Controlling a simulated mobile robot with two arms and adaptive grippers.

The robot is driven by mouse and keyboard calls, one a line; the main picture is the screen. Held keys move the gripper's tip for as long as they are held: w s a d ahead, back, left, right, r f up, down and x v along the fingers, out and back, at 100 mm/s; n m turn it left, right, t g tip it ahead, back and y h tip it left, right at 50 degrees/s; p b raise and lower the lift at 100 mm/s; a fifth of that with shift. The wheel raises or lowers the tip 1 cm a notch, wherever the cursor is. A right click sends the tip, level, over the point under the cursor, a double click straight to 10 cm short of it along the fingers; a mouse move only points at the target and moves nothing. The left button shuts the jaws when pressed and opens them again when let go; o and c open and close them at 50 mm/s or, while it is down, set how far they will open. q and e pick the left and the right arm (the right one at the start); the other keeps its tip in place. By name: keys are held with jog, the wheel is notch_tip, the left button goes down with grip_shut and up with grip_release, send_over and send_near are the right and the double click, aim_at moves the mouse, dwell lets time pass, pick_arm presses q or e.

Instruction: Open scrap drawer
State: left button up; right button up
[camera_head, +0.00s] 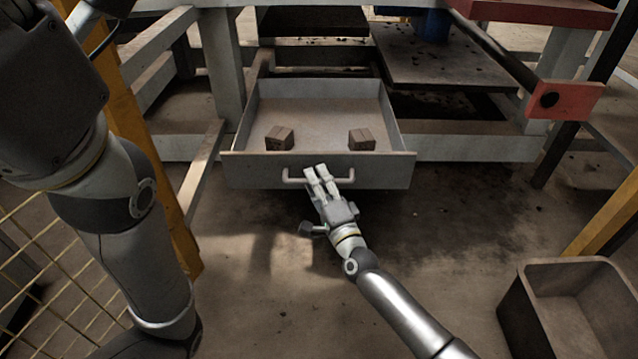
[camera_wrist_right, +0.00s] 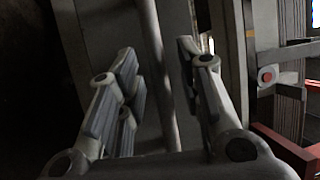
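The scrap drawer (camera_head: 318,173) is a grey metal drawer pulled out of the frame below the bench, with its inside open to view. Its bar handle (camera_head: 293,178) is on the front panel.
Two small brown blocks lie in the drawer, one at left (camera_head: 279,138) and one at right (camera_head: 361,139). An open brown bin (camera_head: 526,306) stands at the lower right. A yellow post and wire mesh (camera_head: 50,265) are at the left. The floor before the drawer is clear.

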jog(key=v, duration=1.2)
